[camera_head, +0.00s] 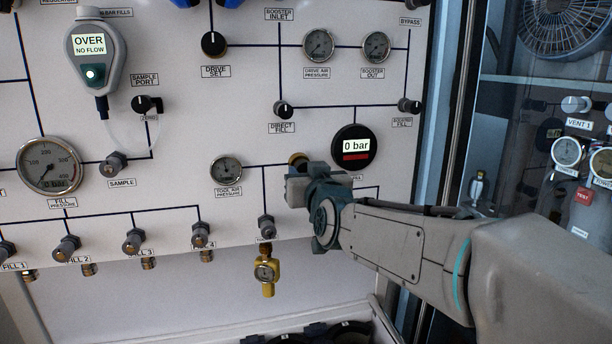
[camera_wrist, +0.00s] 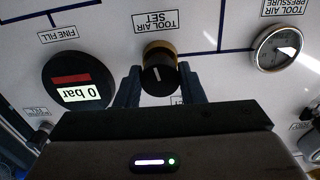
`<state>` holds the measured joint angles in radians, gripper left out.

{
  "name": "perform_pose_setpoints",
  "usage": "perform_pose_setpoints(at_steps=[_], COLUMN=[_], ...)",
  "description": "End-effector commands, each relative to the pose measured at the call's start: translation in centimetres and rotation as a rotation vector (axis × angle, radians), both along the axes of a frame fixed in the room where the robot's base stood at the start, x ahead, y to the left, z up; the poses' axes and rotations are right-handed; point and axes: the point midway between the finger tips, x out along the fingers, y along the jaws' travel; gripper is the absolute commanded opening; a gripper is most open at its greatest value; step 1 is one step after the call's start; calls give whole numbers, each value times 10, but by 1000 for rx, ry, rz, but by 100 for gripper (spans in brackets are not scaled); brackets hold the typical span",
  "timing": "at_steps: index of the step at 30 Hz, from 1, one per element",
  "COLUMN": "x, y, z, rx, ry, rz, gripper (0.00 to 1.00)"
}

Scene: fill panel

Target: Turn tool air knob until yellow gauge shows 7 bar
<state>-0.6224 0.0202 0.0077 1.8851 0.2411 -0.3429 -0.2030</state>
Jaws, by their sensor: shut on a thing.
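The tool air knob (camera_wrist: 160,76) is black with a white pointer line and a brass collar, under the label TOOL AIR SET in the wrist view. My gripper (camera_wrist: 159,84) has one finger on each side of the knob and is shut on it. In the head view my gripper (camera_head: 300,176) covers most of the knob, and only a bit of its brass collar (camera_head: 297,157) shows. The yellow gauge (camera_head: 266,271) is a small round dial on a brass fitting below the panel. Its needle is too small to read.
The tool air pressure gauge (camera_head: 226,170) is left of my gripper; it also shows in the wrist view (camera_wrist: 276,48). A black round display (camera_head: 354,146) reading 0 bar is close at the right. A black valve knob (camera_head: 283,110) sits above, and a fitting (camera_head: 266,227) below.

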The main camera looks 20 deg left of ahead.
Motion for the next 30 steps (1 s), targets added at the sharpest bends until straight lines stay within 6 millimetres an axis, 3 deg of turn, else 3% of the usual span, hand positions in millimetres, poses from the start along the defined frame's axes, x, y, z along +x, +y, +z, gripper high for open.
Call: perform_pose_setpoints(at_steps=[9,18,19,21,30], x=[-1,-1,-1,-1,-1], y=[0,1,1,1,0], z=[-2,0,0,-1,0], rx=[148,156,156,156,157], ry=[88,97,97,96,95], rz=[1,1,1,1,0], gripper=[13,12,38,57,57])
